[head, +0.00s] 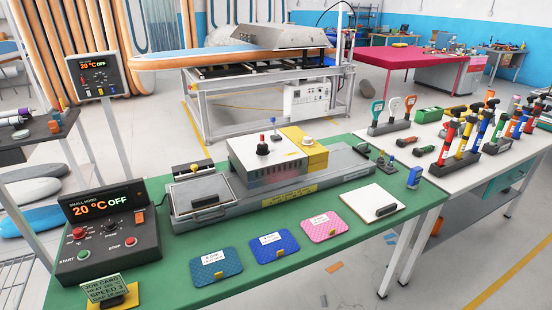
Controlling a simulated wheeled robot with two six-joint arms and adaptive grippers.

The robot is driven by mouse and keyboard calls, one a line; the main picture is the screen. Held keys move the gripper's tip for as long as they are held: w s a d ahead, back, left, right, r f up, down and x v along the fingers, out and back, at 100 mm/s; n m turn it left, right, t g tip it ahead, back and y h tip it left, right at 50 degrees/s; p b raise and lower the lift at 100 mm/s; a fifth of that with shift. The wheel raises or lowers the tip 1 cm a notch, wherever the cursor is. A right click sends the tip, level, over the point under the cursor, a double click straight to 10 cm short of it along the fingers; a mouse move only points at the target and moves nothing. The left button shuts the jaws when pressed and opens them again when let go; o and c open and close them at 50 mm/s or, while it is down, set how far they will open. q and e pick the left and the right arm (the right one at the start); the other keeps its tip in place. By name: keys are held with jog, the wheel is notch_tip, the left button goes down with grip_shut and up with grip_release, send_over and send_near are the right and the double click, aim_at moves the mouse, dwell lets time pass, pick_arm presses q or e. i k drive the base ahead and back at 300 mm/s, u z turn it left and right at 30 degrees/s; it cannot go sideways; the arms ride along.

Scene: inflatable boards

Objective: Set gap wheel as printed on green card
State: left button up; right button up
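The green job card (105,287) stands in a yellow-based holder at the front left of the green table. It reads SPEED 3; the heat and GAP lines are too small to read surely. The small welding machine (258,187) lies along the table. A red-topped knob (263,146) stands on its white housing, and a pale round knob (308,140) sits on the yellow block. I cannot tell which part is the gap wheel, and no gap reading is legible. Neither of my grippers is in view.
The control box (106,228) at left shows 20 °C OFF. Blue (215,266), dark blue (273,246) and pink (324,226) swatches lie along the green table's front (343,246). A white pad (366,204) lies to their right. Hand pumps (465,137) stand on the right table.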

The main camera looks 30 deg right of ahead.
aim_at(307, 140)
jog(key=z, duration=2.85)
jog(key=i, duration=2.45)
jog(key=u, duration=2.05)
